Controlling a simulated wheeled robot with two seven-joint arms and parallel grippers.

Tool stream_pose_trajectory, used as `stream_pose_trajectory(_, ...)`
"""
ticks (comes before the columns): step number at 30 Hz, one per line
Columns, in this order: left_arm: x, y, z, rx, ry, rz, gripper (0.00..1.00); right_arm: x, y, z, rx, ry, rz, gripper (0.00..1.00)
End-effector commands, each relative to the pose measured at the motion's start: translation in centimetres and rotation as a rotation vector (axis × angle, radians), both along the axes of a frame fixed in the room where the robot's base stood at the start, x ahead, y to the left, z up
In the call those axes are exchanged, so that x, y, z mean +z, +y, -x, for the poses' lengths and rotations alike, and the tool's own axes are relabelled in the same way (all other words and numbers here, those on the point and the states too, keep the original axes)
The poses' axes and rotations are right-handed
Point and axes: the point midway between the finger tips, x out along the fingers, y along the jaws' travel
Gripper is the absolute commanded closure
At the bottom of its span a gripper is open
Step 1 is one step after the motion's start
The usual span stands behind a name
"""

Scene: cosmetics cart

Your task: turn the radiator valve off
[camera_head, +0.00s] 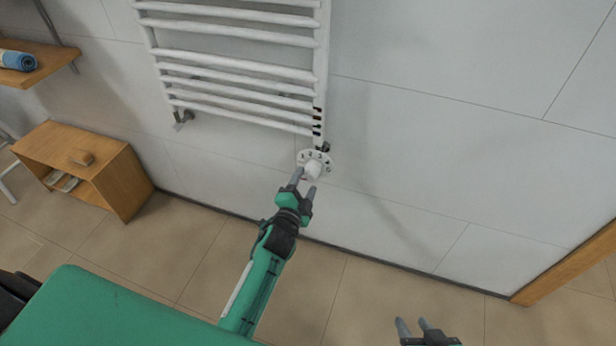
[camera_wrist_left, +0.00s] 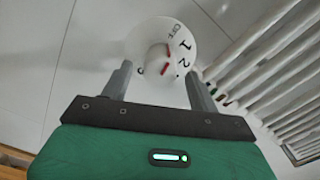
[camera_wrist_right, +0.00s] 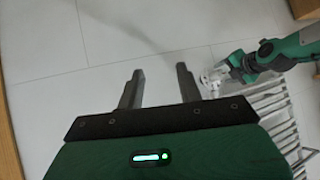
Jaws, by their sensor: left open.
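The radiator valve is a white round knob (camera_head: 313,170) in front of a white dial plate (camera_head: 327,161) below the radiator's right lower corner. In the left wrist view the dial (camera_wrist_left: 180,38) shows OFF, 1 and 2, with red marks near its centre; I cannot tell the exact setting. My left gripper (camera_head: 303,183) is open, its fingertips close to the knob; in the left wrist view its fingers (camera_wrist_left: 157,70) stand to either side of the dial's lower part. I cannot tell whether they touch. My right gripper (camera_head: 413,323) is open and empty, low and away from the valve.
The white towel radiator (camera_head: 235,61) hangs on the tiled wall above the valve. A wooden cabinet (camera_head: 120,180) stands at left, under a wooden shelf (camera_head: 40,65) with a blue rolled towel (camera_head: 17,60). The wall right of the valve is bare.

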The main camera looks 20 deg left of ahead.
Motion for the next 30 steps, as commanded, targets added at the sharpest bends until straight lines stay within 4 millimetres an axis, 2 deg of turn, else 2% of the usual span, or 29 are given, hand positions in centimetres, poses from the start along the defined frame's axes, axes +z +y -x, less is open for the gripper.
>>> stream_pose_trajectory(1,0.0,0.0,1.2,0.000,0.002,0.001,0.39,0.2,-0.2,0.0,-0.002,0.012,0.007,0.64)
stream_pose_trajectory(6,-0.1,0.1,4.5,0.001,0.004,0.001,0.39,0.2,-0.9,0.3,-0.008,0.055,0.032,0.64)
stream_pose_trajectory(15,-0.1,0.3,9.2,0.001,0.003,0.001,0.39,0.1,-1.8,0.8,-0.015,0.108,0.060,0.64)
stream_pose_trajectory(21,0.0,0.4,10.4,0.001,0.002,0.000,0.39,0.0,-2.0,0.9,-0.016,0.120,0.067,0.64)
stream_pose_trajectory(30,0.0,0.4,10.6,0.001,0.000,0.000,0.39,0.0,-2.0,0.9,-0.016,0.122,0.068,0.64)
